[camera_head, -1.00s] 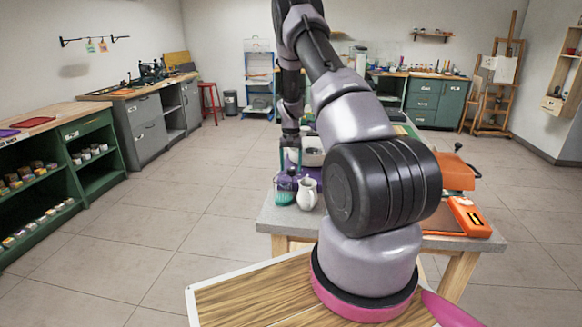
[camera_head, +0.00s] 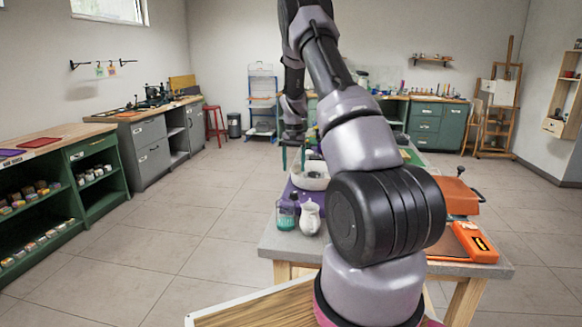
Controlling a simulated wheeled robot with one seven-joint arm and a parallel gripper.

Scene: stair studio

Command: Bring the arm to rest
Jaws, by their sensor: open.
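My arm rises from its base at the bottom right of the head view and reaches up and forward over a grey-topped table (camera_head: 272,243). The end of the arm hangs down above the table's far left part. My gripper (camera_head: 294,150) is open, with two thin fingers pointing down above a white bowl (camera_head: 312,178). No object shows between the fingers. The gap between the gripper and the bowl is hard to judge.
A teal-filled jar (camera_head: 287,215) and a white jug (camera_head: 309,217) stand at the table's left edge, near a purple mat (camera_head: 289,192). An orange press (camera_head: 456,196) and an orange device (camera_head: 474,242) sit at right. Open floor (camera_head: 190,225) lies left of the table.

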